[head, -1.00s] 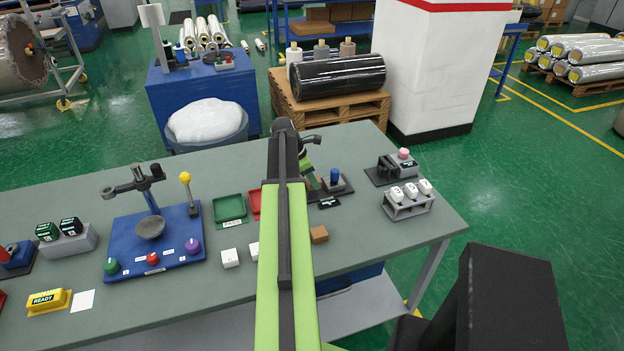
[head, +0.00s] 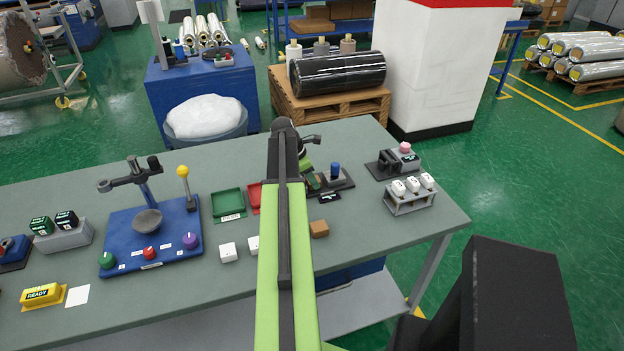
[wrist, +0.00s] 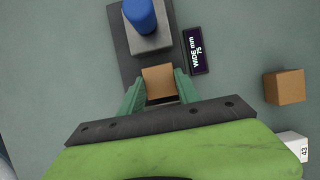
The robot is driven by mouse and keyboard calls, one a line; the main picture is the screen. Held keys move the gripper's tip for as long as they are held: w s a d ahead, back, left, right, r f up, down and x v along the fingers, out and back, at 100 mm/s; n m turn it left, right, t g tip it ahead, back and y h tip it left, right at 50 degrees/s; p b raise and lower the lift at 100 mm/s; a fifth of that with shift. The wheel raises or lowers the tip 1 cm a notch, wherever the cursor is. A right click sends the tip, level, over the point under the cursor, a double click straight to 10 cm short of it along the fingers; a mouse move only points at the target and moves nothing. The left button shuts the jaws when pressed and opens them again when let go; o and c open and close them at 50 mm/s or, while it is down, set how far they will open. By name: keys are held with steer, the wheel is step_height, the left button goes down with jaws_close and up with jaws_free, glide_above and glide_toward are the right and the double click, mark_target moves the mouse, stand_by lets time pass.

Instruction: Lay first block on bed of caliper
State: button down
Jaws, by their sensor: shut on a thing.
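My gripper (wrist: 157,86) is shut on a brown block (wrist: 159,80), which sits between its two green fingers in the wrist view. The caliper (wrist: 121,42) has a dark base, a grey block with a blue knob on it, and a display beside it reading "WIDE mm 75". The held block is over the near part of the caliper's base, just short of the grey block. I cannot tell whether it touches the base. In the head view the caliper (head: 336,182) stands right of my arm, which hides most of the gripper and held block.
A second brown block (wrist: 285,87) lies right of the caliper, with a white block (wrist: 293,144) marked 43 near it. A green tray (head: 228,204) and a red tray (head: 255,199) lie left of my arm. A rack of white pieces (head: 411,196) stands at the right.

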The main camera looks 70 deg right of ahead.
steer(key=c, duration=0.8)
jaws_free()
steer(key=shift+o, duration=0.2)
steer(key=shift+r, duration=0.1)
steer(key=p+v, duration=1.6)
steer(key=v, duration=0.1)
steer(key=shift+r, duration=0.15)
steer(key=shift+a, duration=0.1)
